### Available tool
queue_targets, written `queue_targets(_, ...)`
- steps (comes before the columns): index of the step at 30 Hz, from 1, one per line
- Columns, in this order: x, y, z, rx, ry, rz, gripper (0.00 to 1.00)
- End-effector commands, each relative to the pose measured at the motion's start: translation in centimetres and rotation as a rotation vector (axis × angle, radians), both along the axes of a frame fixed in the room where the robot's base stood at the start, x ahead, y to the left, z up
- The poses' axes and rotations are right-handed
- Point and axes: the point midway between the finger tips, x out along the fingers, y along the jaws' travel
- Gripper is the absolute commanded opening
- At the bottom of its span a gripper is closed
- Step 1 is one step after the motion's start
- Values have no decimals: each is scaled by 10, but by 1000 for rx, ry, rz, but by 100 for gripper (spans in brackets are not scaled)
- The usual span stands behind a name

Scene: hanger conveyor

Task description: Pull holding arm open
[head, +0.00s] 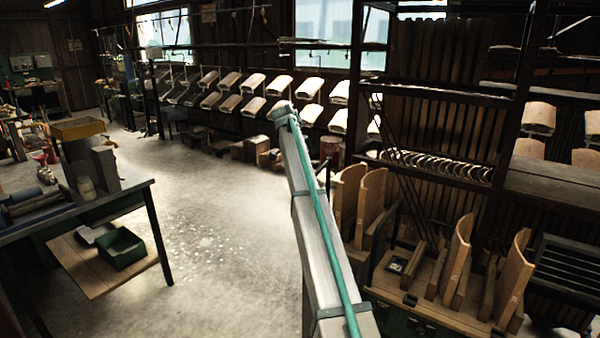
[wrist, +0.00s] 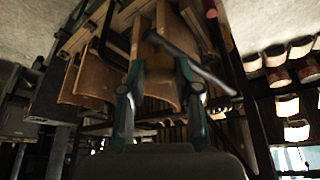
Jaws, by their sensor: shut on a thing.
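In the wrist view, the two teal-green fingers of my gripper (wrist: 159,62) reach up the picture, with their tips drawn in around a dark, slim, bar-like piece (wrist: 208,76). In the head view I cannot make out my gripper or the holding arm.
In the head view, a wooden bench with curved boards (head: 456,262) stands at the right, with dark shelving (head: 440,173) behind it. A workbench (head: 95,208) with a green box (head: 121,248) stands at the left. Open concrete floor (head: 215,235) lies between them.

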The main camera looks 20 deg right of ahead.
Motion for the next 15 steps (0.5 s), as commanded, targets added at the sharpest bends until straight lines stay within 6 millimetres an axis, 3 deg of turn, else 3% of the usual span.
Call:
queue_targets(10,0,-1,0,0,-1,-6,0)
queue_targets(11,0,-2,0,0,-1,-6,35)
queue_targets(15,0,-1,0,0,-1,-5,57)
